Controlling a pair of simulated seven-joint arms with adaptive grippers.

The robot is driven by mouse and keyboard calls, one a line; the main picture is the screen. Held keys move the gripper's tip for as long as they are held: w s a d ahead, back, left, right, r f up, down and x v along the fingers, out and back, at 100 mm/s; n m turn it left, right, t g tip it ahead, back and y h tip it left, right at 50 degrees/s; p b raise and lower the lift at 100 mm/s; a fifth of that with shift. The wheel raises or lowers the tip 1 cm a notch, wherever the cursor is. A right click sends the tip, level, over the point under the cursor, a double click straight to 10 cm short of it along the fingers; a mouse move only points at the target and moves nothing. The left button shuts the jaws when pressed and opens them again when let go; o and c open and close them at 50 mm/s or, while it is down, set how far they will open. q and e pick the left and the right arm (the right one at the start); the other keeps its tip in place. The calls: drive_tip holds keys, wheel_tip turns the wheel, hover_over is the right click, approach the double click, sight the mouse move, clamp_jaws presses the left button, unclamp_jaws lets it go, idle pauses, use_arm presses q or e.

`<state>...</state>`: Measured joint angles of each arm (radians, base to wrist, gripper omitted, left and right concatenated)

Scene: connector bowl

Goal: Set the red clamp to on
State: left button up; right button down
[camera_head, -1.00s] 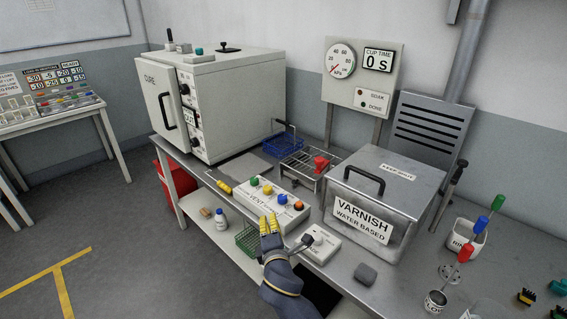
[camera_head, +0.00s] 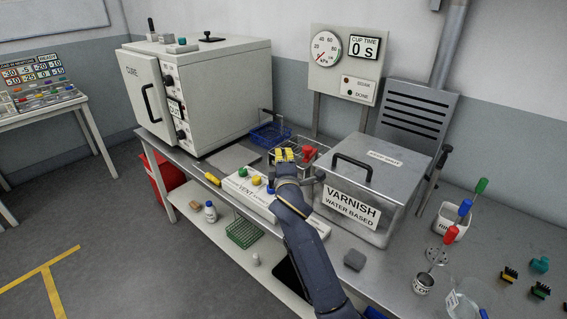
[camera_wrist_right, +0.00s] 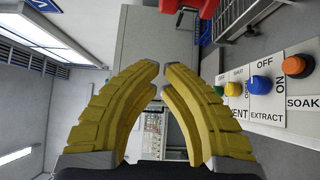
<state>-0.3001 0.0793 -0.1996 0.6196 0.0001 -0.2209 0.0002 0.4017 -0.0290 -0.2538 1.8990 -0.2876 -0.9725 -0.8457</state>
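The red clamp (camera_head: 310,154) sits at the wire rack on the bench, left of the varnish box. A red part of it shows at the top edge of the right wrist view (camera_wrist_right: 190,6). My right gripper (camera_head: 284,154) is in the air just left of the clamp in the head view, with its yellow fingers pointing away. In the wrist view its fingertips (camera_wrist_right: 161,72) lie close together with a narrow gap and nothing between them. I cannot tell the clamp's setting. My left gripper is not in view.
A white panel (camera_head: 236,184) with coloured knobs lies below my right gripper. The steel varnish box (camera_head: 387,186) stands right of it and the cure oven (camera_head: 226,92) left. A blue basket (camera_head: 268,138) is behind. A grey plate (camera_head: 233,157) lies on the bench by the oven.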

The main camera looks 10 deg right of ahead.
sight(310, 150)
drive_tip(key=shift+w+d, duration=0.4)
drive_tip(key=shift+d, duration=0.3)
drive_tip(key=shift+w+d, duration=0.35)
drive_tip(key=shift+d, duration=0.3)
drive_tip(key=shift+w+d, duration=0.4)
drive_tip(key=shift+d, duration=0.3)
